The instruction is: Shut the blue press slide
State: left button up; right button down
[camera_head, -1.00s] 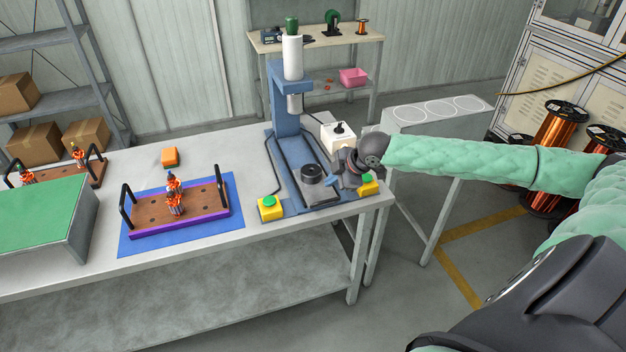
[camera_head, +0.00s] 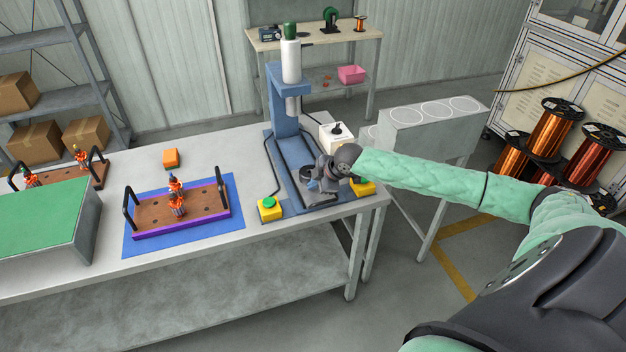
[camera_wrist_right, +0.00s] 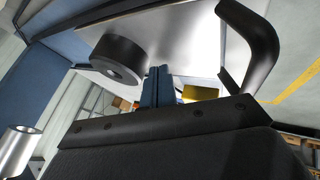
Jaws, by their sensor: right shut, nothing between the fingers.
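The blue press (camera_head: 284,110) stands at the right end of the table, with a white cylinder above its column. Its slide lies at the front of the press base, out from beneath the ram, and carries a dark round holder (camera_head: 305,174). The right wrist view shows the holder as a black ring (camera_wrist_right: 118,58) on a pale plate (camera_wrist_right: 180,40), with a black bar handle (camera_wrist_right: 252,45) at right. My right gripper (camera_head: 314,184) is shut and empty, low by the holder; its fingertips (camera_wrist_right: 158,85) are between ring and handle. Contact cannot be told. My left gripper is out of view.
Yellow button boxes (camera_head: 270,208) flank the press front; my wrist is close to the right one (camera_head: 363,187). A white control box (camera_head: 337,137) stands behind. A wooden rack (camera_head: 180,212) on a blue mat (camera_head: 205,232) lies to the left.

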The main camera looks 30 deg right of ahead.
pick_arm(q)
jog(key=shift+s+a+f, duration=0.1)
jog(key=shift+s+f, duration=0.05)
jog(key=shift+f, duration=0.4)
pick_arm(e)
jog(key=shift+w+d, duration=0.15)
jog(key=shift+w, duration=0.3)
jog(key=shift+w, duration=0.15)
